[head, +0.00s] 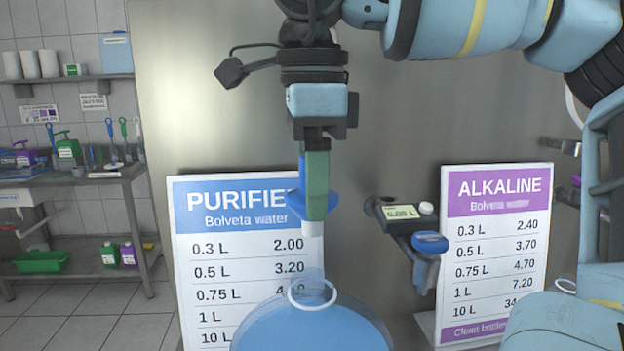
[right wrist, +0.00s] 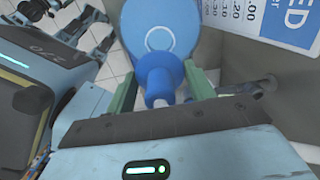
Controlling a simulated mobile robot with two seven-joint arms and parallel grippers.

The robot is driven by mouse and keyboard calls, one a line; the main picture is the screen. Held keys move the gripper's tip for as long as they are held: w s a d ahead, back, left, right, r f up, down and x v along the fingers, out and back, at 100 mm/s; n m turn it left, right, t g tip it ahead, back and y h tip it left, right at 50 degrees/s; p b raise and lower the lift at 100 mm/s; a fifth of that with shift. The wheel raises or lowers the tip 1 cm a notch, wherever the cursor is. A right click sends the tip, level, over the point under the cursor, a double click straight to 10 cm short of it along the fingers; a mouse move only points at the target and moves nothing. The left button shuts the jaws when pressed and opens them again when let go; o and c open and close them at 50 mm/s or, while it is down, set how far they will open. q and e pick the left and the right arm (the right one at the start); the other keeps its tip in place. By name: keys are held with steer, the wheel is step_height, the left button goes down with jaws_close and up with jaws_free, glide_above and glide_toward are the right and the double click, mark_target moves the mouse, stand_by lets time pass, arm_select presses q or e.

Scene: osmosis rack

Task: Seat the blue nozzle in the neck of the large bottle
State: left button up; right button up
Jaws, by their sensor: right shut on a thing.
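My right gripper (head: 316,202) comes down from the top in the head view, its green fingers shut on the blue nozzle (head: 332,197). The nozzle's pale tip points down. It is above the large blue bottle (head: 312,331), with a visible gap over the pale ring of the bottle neck (head: 313,292). In the right wrist view the nozzle (right wrist: 161,76) sits between the two green fingers, and the bottle (right wrist: 140,14) with its round neck ring shows beyond it. The bottle's lower part is cut off in the head view. My left gripper is not in view.
A purified-water price board (head: 190,260) stands behind the bottle to the left, and an alkaline board (head: 495,245) to the right. A dispenser arm with a small display (head: 401,212) juts out between them. A metal shelf (head: 85,178) stands at far left.

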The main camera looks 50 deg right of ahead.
mark_target(312, 232)
steer(key=shift+f+b, duration=0.9)
steer(key=shift+f, duration=1.15)
steer(key=shift+f+b, duration=0.5)
steer(key=shift+f, duration=0.5)
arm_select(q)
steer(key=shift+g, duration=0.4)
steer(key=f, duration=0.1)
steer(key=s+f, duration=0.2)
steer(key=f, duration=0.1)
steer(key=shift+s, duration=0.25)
arm_select(e)
steer(key=shift+f, duration=0.1)
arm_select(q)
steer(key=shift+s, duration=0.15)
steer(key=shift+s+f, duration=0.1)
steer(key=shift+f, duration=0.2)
arm_select(e)
steer(key=shift+f, duration=0.45)
steer(key=shift+f+b, duration=0.6)
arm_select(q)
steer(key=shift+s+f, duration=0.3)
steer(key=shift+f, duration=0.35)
arm_select(e)
steer(key=shift+f, duration=0.35)
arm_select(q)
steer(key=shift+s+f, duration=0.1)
arm_select(e)
steer(key=shift+f, duration=0.15)
